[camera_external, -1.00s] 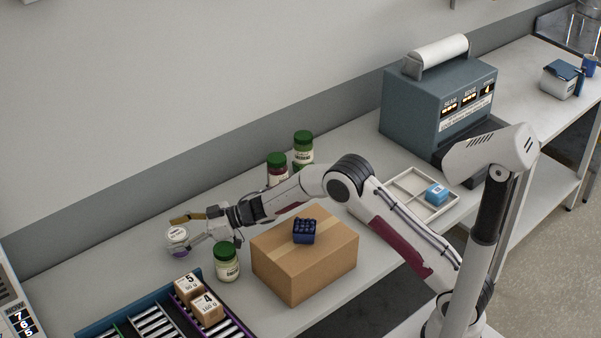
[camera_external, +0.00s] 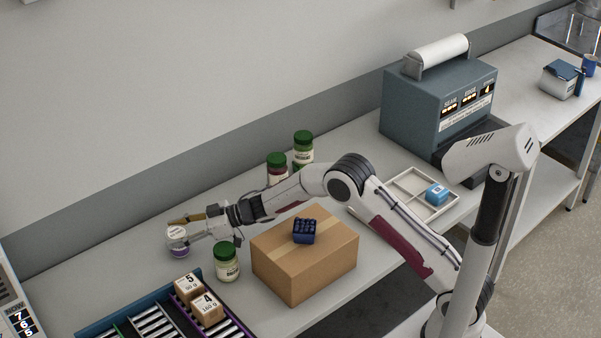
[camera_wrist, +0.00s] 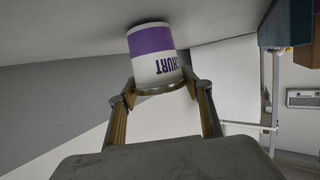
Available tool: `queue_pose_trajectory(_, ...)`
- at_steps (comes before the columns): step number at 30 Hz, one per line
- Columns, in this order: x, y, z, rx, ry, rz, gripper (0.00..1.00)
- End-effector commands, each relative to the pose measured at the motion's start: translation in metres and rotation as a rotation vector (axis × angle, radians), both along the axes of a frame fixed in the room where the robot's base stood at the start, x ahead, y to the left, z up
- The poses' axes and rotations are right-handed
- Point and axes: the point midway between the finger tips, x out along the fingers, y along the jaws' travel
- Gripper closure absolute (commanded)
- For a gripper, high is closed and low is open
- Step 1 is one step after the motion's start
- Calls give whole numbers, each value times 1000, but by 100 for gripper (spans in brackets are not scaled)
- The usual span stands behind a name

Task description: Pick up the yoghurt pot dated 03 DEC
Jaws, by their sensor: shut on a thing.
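A white yoghurt pot (camera_external: 177,242) with a purple band is at the end of my arm over the left part of the bench. In the wrist view the pot (camera_wrist: 154,58) shows its purple band and the printed letters "HURT". My gripper (camera_wrist: 160,86) is shut on the pot, with a finger on each side of it. It also shows in the external view (camera_external: 182,232). The pot's lid has print too small to read, so I cannot tell its date. I cannot tell how far the pot is above the bench.
A jar with a green lid (camera_external: 227,263) stands close to the right of my gripper. A cardboard box (camera_external: 304,262) with a dark blue item (camera_external: 304,231) on it lies beyond it. A roller rack (camera_external: 95,329) holds small boxes in front. More green-lidded jars (camera_external: 303,148) stand behind.

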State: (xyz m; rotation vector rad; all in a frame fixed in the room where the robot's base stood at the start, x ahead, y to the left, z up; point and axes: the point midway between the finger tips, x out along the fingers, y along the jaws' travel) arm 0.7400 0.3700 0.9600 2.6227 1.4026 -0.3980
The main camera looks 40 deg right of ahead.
Motion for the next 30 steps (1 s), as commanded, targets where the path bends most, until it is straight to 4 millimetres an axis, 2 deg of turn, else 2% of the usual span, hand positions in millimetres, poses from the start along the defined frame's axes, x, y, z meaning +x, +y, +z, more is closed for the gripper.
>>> queue_pose_trajectory(7,0,0,27,1,-5,1,76)
queue_pose_trajectory(18,0,0,79,1,-5,1,76)
queue_pose_trajectory(24,0,0,94,1,-4,0,76)
queue_pose_trajectory(30,0,0,97,1,-2,-1,76)
